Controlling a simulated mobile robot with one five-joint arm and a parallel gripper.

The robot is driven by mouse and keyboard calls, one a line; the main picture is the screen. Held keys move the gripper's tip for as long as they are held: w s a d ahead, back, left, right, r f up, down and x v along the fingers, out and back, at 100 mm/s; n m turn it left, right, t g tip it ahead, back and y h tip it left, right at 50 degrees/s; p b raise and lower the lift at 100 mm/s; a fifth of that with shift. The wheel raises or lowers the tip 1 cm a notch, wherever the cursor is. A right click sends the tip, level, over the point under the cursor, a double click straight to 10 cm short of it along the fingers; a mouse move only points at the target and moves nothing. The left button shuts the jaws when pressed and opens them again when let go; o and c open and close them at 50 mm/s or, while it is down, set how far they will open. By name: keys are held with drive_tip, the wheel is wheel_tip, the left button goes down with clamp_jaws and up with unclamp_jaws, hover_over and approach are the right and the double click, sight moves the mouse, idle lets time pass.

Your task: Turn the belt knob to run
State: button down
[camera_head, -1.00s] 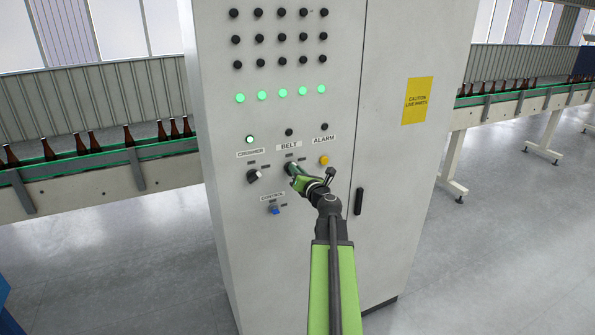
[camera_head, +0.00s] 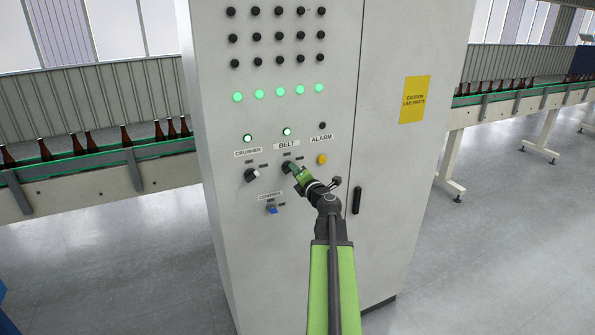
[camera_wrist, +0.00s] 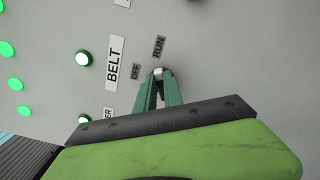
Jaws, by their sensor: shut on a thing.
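The belt knob (camera_head: 287,167) is on the grey cabinet's front under the BELT label (camera_head: 286,145), mostly hidden by my gripper. My gripper (camera_head: 292,169) is shut on it. In the wrist view, the green fingers (camera_wrist: 159,95) close around the knob, and its pale tip (camera_wrist: 158,72) shows between them, towards the RUN label (camera_wrist: 158,46). The OFF label (camera_wrist: 136,71) is to the left of the tip.
The crusher knob (camera_head: 252,175) is to the left, under a lit lamp (camera_head: 248,138). A blue control knob (camera_head: 271,210) is lower left, and a yellow alarm button (camera_head: 321,160) is to the right. A black door handle (camera_head: 357,200) stands further right. Bottle conveyors run behind.

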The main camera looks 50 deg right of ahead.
drive_tip(key=shift+s, duration=0.15)
drive_tip(key=c, duration=1.5)
unclamp_jaws()
drive_tip(key=shift+d, duration=0.1)
drive_tip(key=shift+o, duration=0.2)
